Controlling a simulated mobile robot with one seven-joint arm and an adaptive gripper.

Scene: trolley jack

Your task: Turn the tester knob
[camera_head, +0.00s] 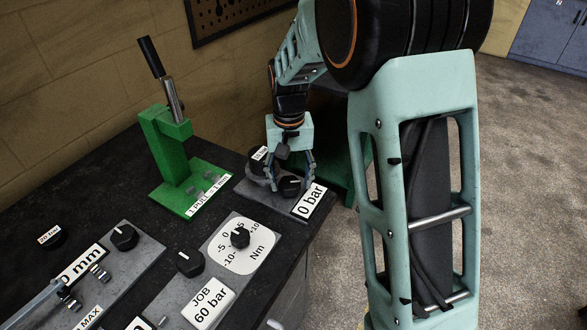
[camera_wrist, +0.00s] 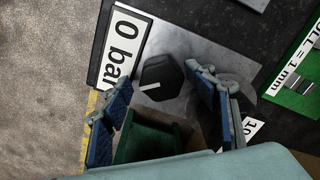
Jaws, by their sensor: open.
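A black knob (camera_head: 290,187) with a white pointer line sits on a grey plate (camera_head: 247,189) beside a "0 bar" label (camera_head: 309,202), at the bench's far right corner. The knob (camera_wrist: 160,77) and the label (camera_wrist: 122,45) also show in the wrist view. My gripper (camera_head: 291,180) points down over this knob, fingers open on either side of it. In the wrist view, my gripper (camera_wrist: 163,88) has the knob between its blue-padded fingertips, with gaps on both sides. I cannot tell how far down the fingertips reach beside it.
A green lever press (camera_head: 172,165) stands left of my gripper. A round Nm dial with a knob (camera_head: 239,237), a black knob (camera_head: 190,262) by a "JOB 60 bar" plate and another knob (camera_head: 124,236) are nearer. A round part (camera_head: 259,160) with a small label sits behind the gripper.

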